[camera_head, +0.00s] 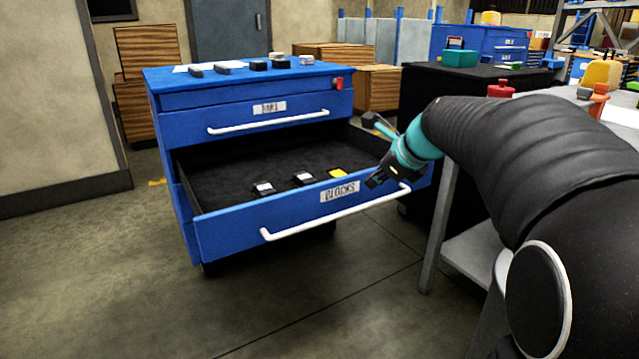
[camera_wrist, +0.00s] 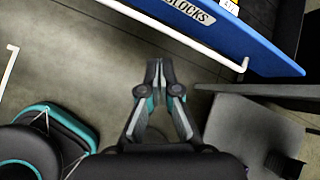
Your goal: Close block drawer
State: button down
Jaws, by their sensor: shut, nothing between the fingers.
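The block drawer (camera_head: 222,234) is the lower drawer of a blue cabinet (camera_head: 170,115), labelled BLOCKS, and it stands pulled out. Its white bar handle (camera_head: 330,217) runs along the front. Inside lie two dark blocks with pale tops (camera_head: 264,188) and a yellow one (camera_head: 337,173). My gripper (camera_head: 374,182) is near the right part of the drawer front, by the handle's right end. In the wrist view my gripper (camera_wrist: 158,64) is shut and empty, with floor behind its tips. The drawer front (camera_wrist: 262,48) and handle (camera_wrist: 200,45) show beyond the fingertips, apart from them in that picture.
The upper drawer (camera_head: 235,121) is closed, and several small items lie on the cabinet top. A grey bench leg (camera_head: 437,235) is right of the drawer. The floor (camera_head: 130,270) in front and left is clear.

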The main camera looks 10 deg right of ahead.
jog(key=w+d+f+m+t+b, duration=0.1)
jog(key=w+d+f+m, duration=0.1)
jog(key=w+d+m, duration=0.35)
jog(key=b, duration=0.2)
send_near(350, 182)
jog(key=x, duration=0.5)
jog(key=shift+s+f, duration=0.15)
jog(key=shift+f, duration=0.4)
jog(key=shift+w+a, duration=0.15)
jog(key=shift+w, duration=0.45)
